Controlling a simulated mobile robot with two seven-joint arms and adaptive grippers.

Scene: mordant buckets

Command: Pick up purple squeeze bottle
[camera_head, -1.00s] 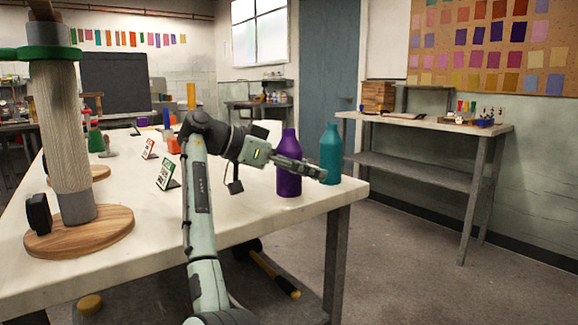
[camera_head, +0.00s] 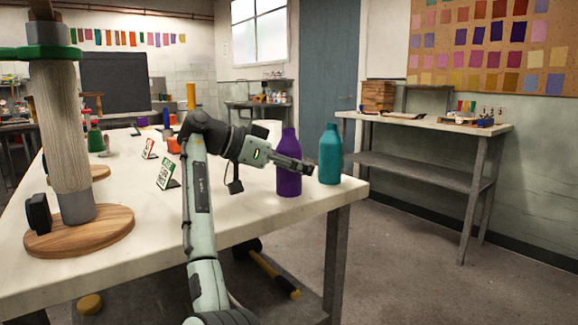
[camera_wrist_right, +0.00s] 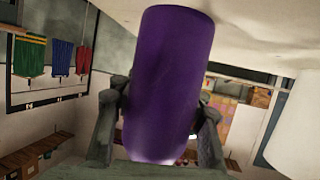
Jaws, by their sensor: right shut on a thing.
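The purple squeeze bottle (camera_head: 289,182) stands upright on the white table (camera_head: 232,213), near its right end. My right gripper (camera_head: 293,165) is shut on the bottle, with its fingers across the bottle's upper body. In the right wrist view the purple bottle (camera_wrist_right: 166,80) fills the middle, with a finger of the right gripper (camera_wrist_right: 163,112) on each side of it. The bottle's base looks to rest on the table. My left gripper is not in view.
A teal bottle (camera_head: 330,155) stands just right of the purple one, close to the gripper. A wooden post on a round base (camera_head: 80,232) stands at the left. Small sign cards (camera_head: 166,174) stand mid-table. The table's right edge is near the bottles.

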